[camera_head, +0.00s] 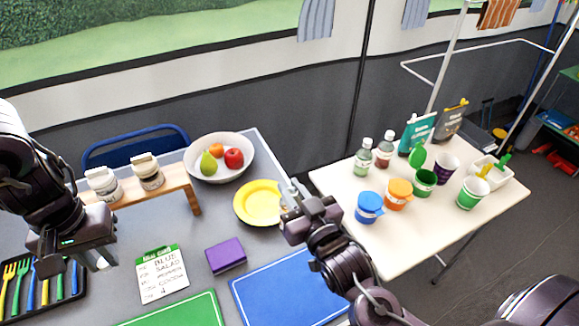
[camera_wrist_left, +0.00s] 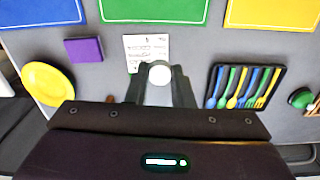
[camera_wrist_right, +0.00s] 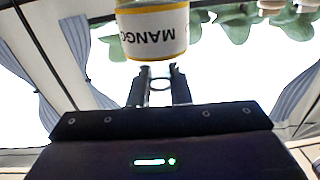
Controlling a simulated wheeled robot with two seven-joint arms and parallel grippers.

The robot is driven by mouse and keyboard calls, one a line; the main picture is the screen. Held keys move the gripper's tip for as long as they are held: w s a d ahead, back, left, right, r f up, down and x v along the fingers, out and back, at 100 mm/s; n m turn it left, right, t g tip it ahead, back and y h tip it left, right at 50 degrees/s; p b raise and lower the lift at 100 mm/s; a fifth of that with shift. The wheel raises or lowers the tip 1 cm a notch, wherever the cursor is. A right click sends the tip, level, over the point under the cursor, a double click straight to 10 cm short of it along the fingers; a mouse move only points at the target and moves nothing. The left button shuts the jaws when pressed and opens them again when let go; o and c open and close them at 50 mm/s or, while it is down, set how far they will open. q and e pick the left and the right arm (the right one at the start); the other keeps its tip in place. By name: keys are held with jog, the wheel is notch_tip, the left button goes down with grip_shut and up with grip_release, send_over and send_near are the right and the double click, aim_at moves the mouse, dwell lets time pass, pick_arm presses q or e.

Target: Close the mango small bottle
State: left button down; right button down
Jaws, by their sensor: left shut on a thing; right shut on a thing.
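My left gripper (camera_head: 100,262) is low at the left of the grey counter in the head view. Its fingers are shut on a round white cap (camera_wrist_left: 159,75), which shows between the fingertips in the left wrist view. My right gripper (camera_head: 288,202) is raised near the yellow plate, between the counter and the cream table. In the right wrist view the mango small bottle (camera_wrist_right: 152,32), with a white label and yellow band, shows upside down at the fingertips. A clear ring, seemingly its open neck, lies between the fingers. Cap and bottle are far apart.
A yellow plate (camera_head: 260,203), a fruit bowl (camera_head: 219,180), a purple sponge (camera_head: 226,255), an order card (camera_head: 161,274) and a cutlery tray (camera_head: 82,292) lie on the counter. A wooden stand (camera_head: 190,184) bears two jars. Bottles and cups stand on the cream table (camera_head: 330,180).

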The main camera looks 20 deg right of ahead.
jog(key=s+a+f+n+g+y, duration=0.1)
jog(key=a+n+g+y, duration=0.3)
jog(key=a+y, duration=0.5)
jog(key=a+n, duration=0.2)
jog(key=a, duration=0.1)
jog(key=shift+s+f+n+y, duration=0.3)
jog(key=shift+s+f+y, duration=0.1)
pick_arm(q)
jog(key=shift+w+d+r+m, duration=0.25)
jog(key=shift+d+m, duration=0.25)
jog(key=shift+m, duration=0.2)
jog(key=w+d+r+m, duration=0.1)
jog(key=d+r+m, duration=0.2)
jog(key=d+m, duration=0.8)
jog(key=w+d+r+m, duration=0.1)
jog(key=d+r+m, duration=0.2)
jog(key=d+m, duration=0.9)
jog(key=m, duration=0.7)
jog(key=shift+d+r+m, duration=0.15)
jog(key=shift+d+m, duration=0.1)
jog(key=shift+m, duration=0.15)
